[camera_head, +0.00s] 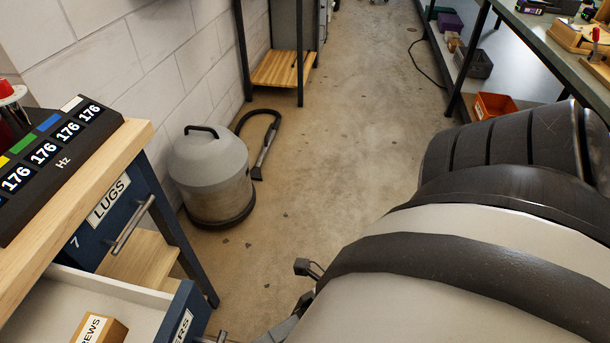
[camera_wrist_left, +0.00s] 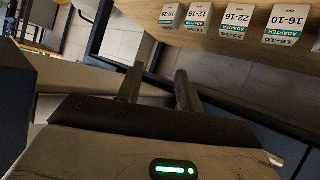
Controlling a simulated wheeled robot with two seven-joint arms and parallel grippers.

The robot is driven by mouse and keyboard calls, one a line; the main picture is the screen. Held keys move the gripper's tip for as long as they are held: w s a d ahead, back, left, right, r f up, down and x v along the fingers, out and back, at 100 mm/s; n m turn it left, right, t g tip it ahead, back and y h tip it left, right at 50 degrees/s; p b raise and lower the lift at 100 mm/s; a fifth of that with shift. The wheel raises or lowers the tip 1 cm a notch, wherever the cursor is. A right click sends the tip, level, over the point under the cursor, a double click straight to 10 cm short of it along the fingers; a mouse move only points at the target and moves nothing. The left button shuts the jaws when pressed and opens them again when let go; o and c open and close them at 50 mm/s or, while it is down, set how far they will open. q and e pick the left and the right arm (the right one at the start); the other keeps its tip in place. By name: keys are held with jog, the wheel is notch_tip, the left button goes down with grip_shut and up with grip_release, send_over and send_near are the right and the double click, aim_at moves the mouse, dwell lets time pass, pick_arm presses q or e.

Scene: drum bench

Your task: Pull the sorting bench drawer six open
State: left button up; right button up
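The bench (camera_head: 75,215) stands at the left in the head view, with a closed blue drawer marked 7 and LUGS (camera_head: 112,205) and its bar handle (camera_head: 132,225). Below it a drawer (camera_head: 125,290) stands open; its label is cut to "ERS" and I cannot read its number. No front marked six shows. In the left wrist view my left gripper (camera_wrist_left: 158,85) has its fingers apart, with nothing between them. In the head view a small dark part (camera_head: 306,268) shows beside the big arm at the right; it may belong to my right gripper, whose fingers I cannot make out.
A box marked "REWS" (camera_head: 100,328) lies in the open drawer. A grey vacuum (camera_head: 208,170) with a hose stands by the wall. Several adapter boxes (camera_wrist_left: 285,22) stand on wood in the left wrist view.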

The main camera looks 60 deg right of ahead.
jog(key=r+v, duration=0.1)
jog(key=v, duration=0.5)
jog(key=shift+d+f, duration=0.35)
jog(key=shift+f, duration=0.15)
jog(key=shift+s, duration=0.15)
